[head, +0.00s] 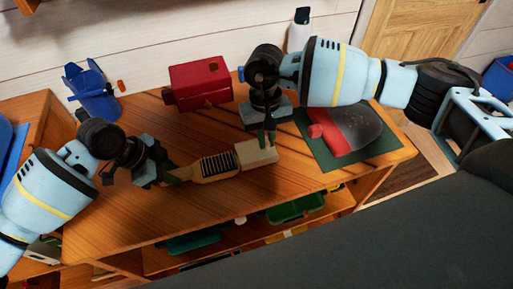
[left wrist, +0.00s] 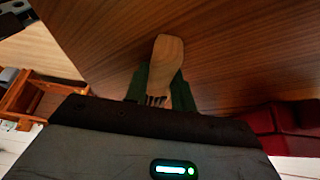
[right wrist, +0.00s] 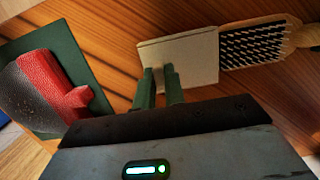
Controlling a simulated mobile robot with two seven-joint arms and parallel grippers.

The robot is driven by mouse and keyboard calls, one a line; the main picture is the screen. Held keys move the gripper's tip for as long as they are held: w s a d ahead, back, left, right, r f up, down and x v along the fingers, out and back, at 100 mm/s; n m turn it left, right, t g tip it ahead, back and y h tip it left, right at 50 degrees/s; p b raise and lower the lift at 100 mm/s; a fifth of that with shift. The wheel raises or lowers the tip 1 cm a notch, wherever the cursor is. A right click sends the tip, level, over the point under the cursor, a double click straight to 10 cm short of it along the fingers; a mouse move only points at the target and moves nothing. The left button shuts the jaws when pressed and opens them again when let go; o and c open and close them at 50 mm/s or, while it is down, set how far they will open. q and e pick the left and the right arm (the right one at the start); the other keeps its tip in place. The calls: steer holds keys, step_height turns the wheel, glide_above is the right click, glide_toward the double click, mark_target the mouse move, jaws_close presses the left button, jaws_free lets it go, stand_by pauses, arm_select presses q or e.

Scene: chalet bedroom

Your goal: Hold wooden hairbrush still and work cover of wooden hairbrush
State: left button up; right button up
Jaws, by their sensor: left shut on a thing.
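The wooden hairbrush (head: 216,166) lies across the table, bristles facing up; its bristle pad (right wrist: 252,45) shows in the right wrist view. A pale, box-like cover (head: 257,152) sits at the brush's right end, meeting the bristle head. How far it overlaps the head is hidden. My left gripper (head: 172,175) is shut on the handle, whose wooden end (left wrist: 167,60) shows between its fingers in the left wrist view. My right gripper (head: 267,138) is at the cover, its fingers (right wrist: 160,85) close together with a narrow gap over it. Whether they pinch it is unclear.
A red box (head: 200,84) and a blue container (head: 93,92) stand at the back of the table. A red and dark object (head: 348,130) lies on a green mat (head: 383,150) at right. A white bottle (head: 299,30) stands behind. The table's front is clear, above shelves with green bins (head: 296,208).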

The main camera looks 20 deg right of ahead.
mark_target(231, 159)
steer(key=shift+w+a, duration=0.15)
steer(key=shift+a, duration=4.55)
jaws_close()
steer(key=o, duration=0.7)
jaws_free()
steer(key=shift+o, duration=0.2)
steer(key=shift+r, duration=0.1)
arm_select(q)
steer(key=o, duration=1)
arm_select(e)
steer(key=r, duration=0.5)
steer(key=shift+w+r, duration=0.35)
steer(key=shift+w, duration=0.05)
arm_select(q)
steer(key=v, duration=1.2)
